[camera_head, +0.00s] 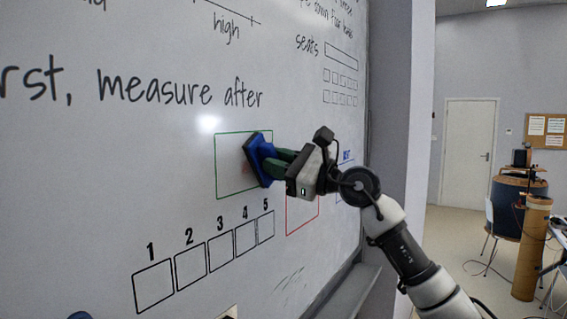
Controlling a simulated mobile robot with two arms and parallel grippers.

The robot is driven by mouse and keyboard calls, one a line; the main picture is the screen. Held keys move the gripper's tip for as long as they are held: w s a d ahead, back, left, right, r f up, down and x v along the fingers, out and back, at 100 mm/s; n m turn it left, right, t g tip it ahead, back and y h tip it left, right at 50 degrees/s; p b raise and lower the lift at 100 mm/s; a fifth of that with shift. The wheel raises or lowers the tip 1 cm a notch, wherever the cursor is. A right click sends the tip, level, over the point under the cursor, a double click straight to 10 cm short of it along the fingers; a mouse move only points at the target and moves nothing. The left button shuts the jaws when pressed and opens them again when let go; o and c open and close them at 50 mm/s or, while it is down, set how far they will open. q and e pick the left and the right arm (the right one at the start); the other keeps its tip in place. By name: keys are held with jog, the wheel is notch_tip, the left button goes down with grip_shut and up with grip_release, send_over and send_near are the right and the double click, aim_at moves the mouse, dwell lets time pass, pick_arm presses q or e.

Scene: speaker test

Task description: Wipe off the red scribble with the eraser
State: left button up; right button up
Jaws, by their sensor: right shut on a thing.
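My right gripper (279,163) is shut on a blue eraser (258,160), which has a dark pad side facing the whiteboard. The eraser is at the board, over the right part of a green outlined box (216,168); I cannot tell whether its pad touches the surface. A faint reddish trace (246,169) shows just left of the eraser inside the green box. The eraser and gripper hide the box's right part. My left gripper is not in view.
The whiteboard (90,190) bears black handwriting, a numbered row of boxes and a red outlined box (302,216) partly behind my right arm. A ledge (350,296) runs along its lower right. A dark blue thing barely shows at the bottom left. The room opens at right.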

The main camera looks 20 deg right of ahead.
jog(key=shift+s+a+b, duration=0.2)
jog(key=shift+s+a, duration=0.65)
jog(key=shift+a, duration=0.25)
jog(key=shift+s+a+b, duration=0.2)
jog(key=shift+s+a, duration=0.6)
jog(key=shift+a, duration=0.25)
jog(key=b+v, duration=0.1)
jog(key=v, duration=0.1)
jog(key=b+v, duration=0.1)
jog(key=v, duration=0.1)
jog(key=r+b+v, duration=0.1)
jog(key=shift+s+d, duration=0.15)
jog(key=shift+s, duration=0.45)
